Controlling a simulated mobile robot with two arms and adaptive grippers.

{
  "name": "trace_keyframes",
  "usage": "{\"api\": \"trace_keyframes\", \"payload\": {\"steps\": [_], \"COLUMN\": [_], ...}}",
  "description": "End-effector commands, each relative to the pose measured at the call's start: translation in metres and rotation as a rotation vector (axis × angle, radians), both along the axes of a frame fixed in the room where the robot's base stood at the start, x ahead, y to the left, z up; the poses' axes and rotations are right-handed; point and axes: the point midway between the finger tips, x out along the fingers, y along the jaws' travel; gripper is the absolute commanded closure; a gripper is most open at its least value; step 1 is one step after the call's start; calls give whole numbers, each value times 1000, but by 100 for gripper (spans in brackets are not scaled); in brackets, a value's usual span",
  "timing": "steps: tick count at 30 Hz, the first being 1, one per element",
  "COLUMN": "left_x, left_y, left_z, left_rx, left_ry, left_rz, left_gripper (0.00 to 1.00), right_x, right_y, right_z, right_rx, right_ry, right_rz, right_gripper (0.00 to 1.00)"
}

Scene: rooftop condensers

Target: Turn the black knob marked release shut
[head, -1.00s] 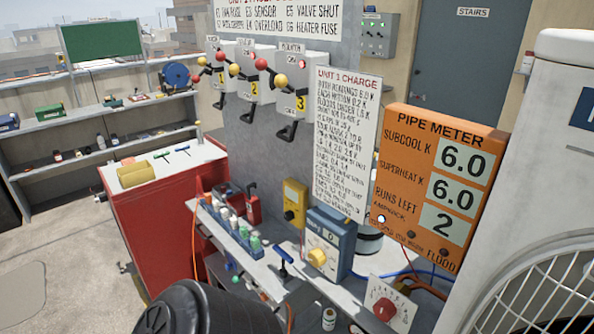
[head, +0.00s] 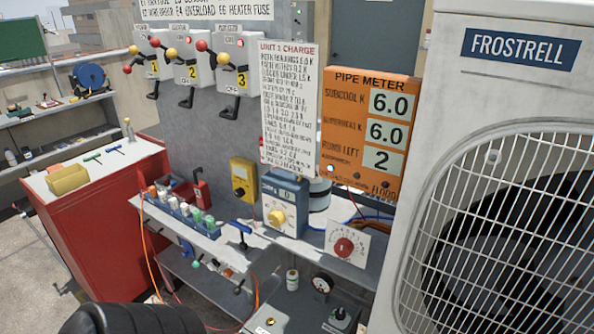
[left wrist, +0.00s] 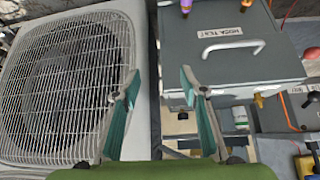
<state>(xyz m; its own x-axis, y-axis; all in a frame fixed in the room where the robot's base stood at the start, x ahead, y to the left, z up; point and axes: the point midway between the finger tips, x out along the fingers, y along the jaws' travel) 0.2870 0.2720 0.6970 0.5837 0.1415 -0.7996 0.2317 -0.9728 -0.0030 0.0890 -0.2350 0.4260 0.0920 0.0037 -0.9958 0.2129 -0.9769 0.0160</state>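A black knob (head: 340,313) stands on top of a grey box (head: 290,312) at the bottom of the head view. The small label by it is too small to read, so I cannot confirm that it says release. My left gripper (left wrist: 156,90) shows in the left wrist view with its two teal-padded fingers wide apart and nothing between them. It is over the gap between the condenser (left wrist: 140,30) and a grey case with a white handle (left wrist: 270,70). A dark part at that view's top edge is cut off. My right gripper is not in view.
A round gauge (head: 322,284) sits behind the black knob. A bench (head: 225,243) holds a blue meter (head: 283,205) and a red dial (head: 344,246). The white condenser (head: 420,130) blocks the right side. A red cabinet (head: 110,225) stands at left.

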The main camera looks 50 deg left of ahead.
Motion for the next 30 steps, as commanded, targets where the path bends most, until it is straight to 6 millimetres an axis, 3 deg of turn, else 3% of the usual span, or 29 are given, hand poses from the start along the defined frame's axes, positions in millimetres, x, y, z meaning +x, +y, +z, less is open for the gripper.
{"api": "trace_keyframes", "payload": {"steps": [3,9,24,26,30], "left_x": [-4,-9,-11,-14,-34], "left_y": [-5,-11,-14,-17,-33], "left_z": [-20,-40,-48,-57,-105], "left_rx": [-4,-9,-12,-14,-26], "left_ry": [21,44,56,70,144], "left_rz": [-18,-36,-46,-58,-116], "left_gripper": [61,61,61,61,61], "right_x": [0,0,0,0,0], "right_y": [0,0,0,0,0], "right_z": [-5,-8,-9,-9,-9], "right_rx": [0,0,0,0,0], "right_ry": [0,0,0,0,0], "right_rz": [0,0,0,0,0], "right_gripper": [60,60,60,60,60]}}
